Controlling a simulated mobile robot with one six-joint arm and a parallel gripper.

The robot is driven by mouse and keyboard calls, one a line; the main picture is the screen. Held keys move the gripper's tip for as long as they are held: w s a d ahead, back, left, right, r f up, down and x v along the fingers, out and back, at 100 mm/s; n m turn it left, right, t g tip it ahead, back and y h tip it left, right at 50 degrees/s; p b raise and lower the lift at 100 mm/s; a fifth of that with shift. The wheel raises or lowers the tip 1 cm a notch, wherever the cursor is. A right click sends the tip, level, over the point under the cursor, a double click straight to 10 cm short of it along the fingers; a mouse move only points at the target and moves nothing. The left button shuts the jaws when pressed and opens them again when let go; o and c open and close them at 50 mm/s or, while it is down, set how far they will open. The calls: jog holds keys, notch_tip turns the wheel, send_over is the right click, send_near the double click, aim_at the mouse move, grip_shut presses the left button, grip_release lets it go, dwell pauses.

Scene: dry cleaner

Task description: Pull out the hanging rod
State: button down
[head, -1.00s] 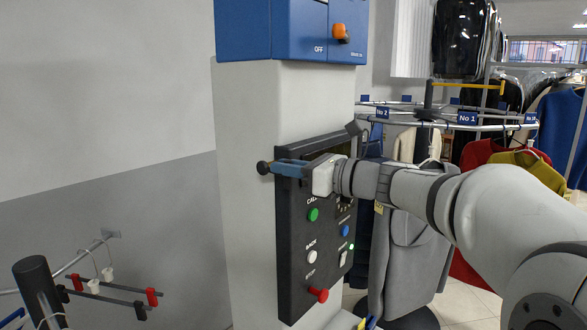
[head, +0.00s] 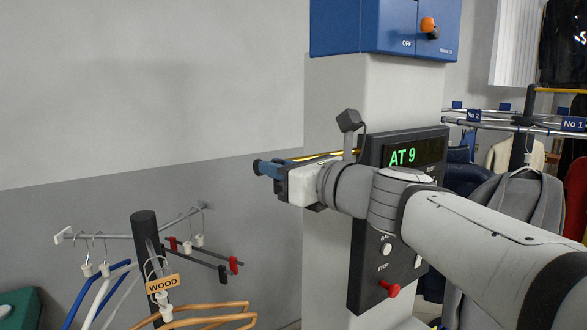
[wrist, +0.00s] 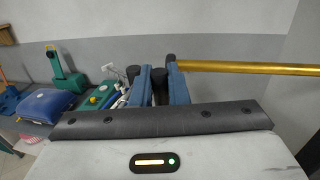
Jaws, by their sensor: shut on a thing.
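The hanging rod (head: 325,154) is a thin brass-coloured bar that runs level beside the grey column, just above my gripper's body. In the wrist view the rod (wrist: 250,68) runs from the fingertips to the right edge. My gripper (head: 268,168) has blue fingers pointing left and is shut at the rod's left end, by a dark knob (head: 257,167). In the wrist view the fingers (wrist: 158,78) stand slightly apart around something dark. The exact contact is hard to see. My wrist hides part of the rod near the column.
A black control panel (head: 366,265) with a lit display "AT 9" is behind my arm, with a red stop button (head: 389,289). A hanger stand with a black post (head: 146,235) and a "WOOD" tag is at lower left. Garment rails (head: 520,125) are at right. The wall side is clear.

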jog(key=shift+f, duration=0.15)
jog(key=c, duration=1.8)
grip_release()
jog(key=shift+w+d, duration=0.1)
jog(key=o, duration=0.3)
jog(key=shift+w+d, duration=0.1)
jog(key=shift+w, duration=0.1)
jog(key=shift+s, duration=0.1)
jog(key=b+v, duration=0.1)
jog(key=v, duration=0.6)
jog(key=shift+s+d, duration=0.25)
